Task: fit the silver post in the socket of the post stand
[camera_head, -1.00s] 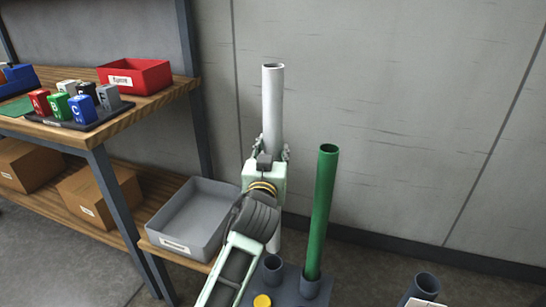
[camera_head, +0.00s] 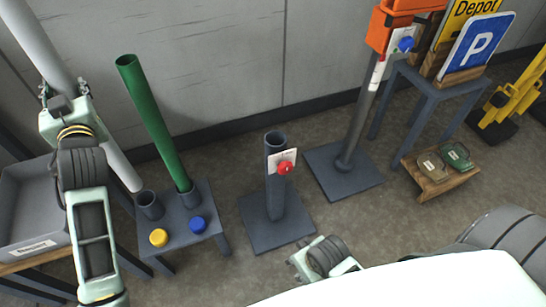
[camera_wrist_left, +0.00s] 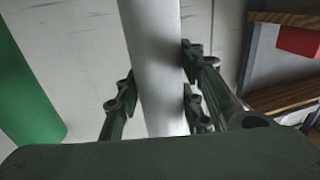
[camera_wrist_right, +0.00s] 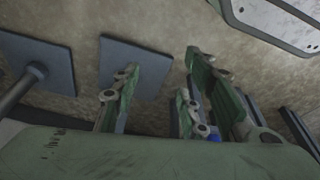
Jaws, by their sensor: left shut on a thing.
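The silver post (camera_head: 35,42) is a long pale tube at the far left of the head view, slanted in the picture. My left gripper (camera_head: 66,104) is shut around it, with post showing above and below the jaws. In the left wrist view the post (camera_wrist_left: 157,60) runs between the fingers. The post stand (camera_head: 276,210) is a dark grey square base with an upright tube socket, open at the top, and a red knob on its side. The post is well left of it, apart. My right gripper (camera_wrist_right: 160,95) is open and empty; it partly shows low in the head view.
A green post (camera_head: 150,115) stands in a grey rack (camera_head: 175,222) with an empty socket and yellow and blue caps, between post and stand. A second stand (camera_head: 335,172) carries a dark pole with an orange box. A small table (camera_head: 425,98) holds signs. Floor around the post stand is clear.

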